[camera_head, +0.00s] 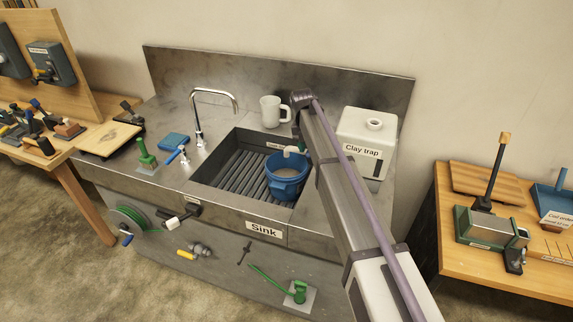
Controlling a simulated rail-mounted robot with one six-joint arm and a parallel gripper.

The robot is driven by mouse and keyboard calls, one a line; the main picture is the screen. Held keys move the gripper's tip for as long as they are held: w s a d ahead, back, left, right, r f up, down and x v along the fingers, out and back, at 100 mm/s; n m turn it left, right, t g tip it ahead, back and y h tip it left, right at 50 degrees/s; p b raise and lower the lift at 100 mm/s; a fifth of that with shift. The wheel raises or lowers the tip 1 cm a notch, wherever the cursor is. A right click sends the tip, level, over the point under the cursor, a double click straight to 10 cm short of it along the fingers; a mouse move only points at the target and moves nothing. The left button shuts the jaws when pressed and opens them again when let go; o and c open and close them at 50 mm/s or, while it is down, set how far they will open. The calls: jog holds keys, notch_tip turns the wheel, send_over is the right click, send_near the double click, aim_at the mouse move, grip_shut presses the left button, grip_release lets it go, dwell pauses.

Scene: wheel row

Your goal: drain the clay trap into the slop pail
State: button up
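The clay trap (350,123) is a white, box-shaped tank with a round opening on top and a "Clay trap" label. It stands upright on the steel counter right of the sink basin. A blue pail (284,187) stands in the basin at its right side; I take it for the slop pail. A small white spout-like piece (291,149) shows over the pail's rim. My arm crosses in front of the basin's right side and hides the space between pail and trap. My gripper does not show; the arm probably covers it. I cannot see the trap's valve or any flow.
The sink (245,207) has a ribbed basin and a curved faucet (196,118). A white mug (270,111) stands on the back ledge. A blue sponge (173,141) and green fixture (146,152) are at left. Wooden benches with tools flank the sink.

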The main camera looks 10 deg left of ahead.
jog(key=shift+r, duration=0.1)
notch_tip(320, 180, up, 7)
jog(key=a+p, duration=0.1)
jog(key=p, duration=0.6)
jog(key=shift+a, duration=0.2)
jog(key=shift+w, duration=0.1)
